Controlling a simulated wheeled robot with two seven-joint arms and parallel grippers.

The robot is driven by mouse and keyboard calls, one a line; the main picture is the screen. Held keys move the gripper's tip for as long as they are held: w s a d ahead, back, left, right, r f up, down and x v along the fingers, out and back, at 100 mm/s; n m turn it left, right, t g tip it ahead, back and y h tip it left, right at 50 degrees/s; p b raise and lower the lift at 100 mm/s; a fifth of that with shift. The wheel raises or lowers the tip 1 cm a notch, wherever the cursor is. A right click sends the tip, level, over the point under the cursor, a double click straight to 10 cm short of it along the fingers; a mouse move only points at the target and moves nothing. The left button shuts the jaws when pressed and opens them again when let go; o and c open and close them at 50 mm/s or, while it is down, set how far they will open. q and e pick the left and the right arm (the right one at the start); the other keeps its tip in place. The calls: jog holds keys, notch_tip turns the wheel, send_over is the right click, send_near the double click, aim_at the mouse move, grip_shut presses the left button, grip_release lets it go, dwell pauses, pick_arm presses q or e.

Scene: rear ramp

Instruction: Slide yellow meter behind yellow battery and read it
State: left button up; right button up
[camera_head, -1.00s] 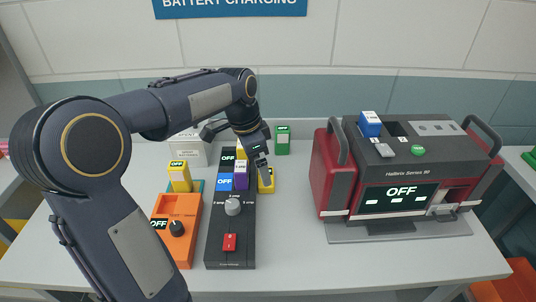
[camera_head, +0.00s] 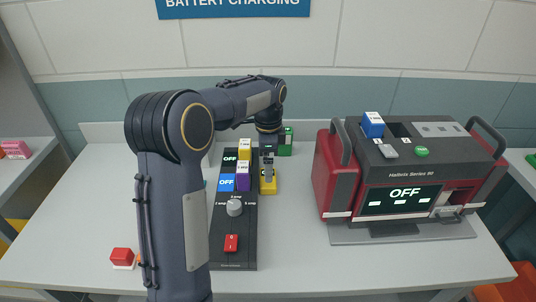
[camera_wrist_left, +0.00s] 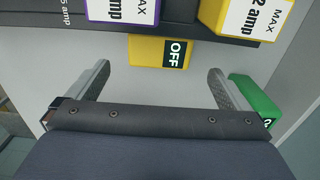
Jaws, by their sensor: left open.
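The yellow meter (camera_head: 267,186) sits on the table against the right side of the black charger (camera_head: 232,218). In the left wrist view its "OFF" display on the yellow meter (camera_wrist_left: 157,50) is readable. The yellow battery (camera_head: 245,147) stands in the charger's far slot, behind the purple battery (camera_head: 243,177); in the wrist view the yellow battery (camera_wrist_left: 245,15) is at upper right. My left gripper (camera_head: 268,172) is open and empty; its fingers (camera_wrist_left: 160,70) are either side of the meter's near edge, with gaps on both sides. My right gripper is out of view.
A green meter (camera_head: 286,142) stands behind, close to my gripper; it also shows beside the right finger (camera_wrist_left: 258,105). A large red and grey charger (camera_head: 410,175) stands to the right. A red block (camera_head: 122,257) lies front left.

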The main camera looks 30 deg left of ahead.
aim_at(265, 188)
pick_arm(q)
notch_tip(265, 188, down, 6)
jog(key=shift+f, duration=0.1)
dwell(0.4)
jog(key=c, duration=1)
jog(key=shift+w, duration=0.15)
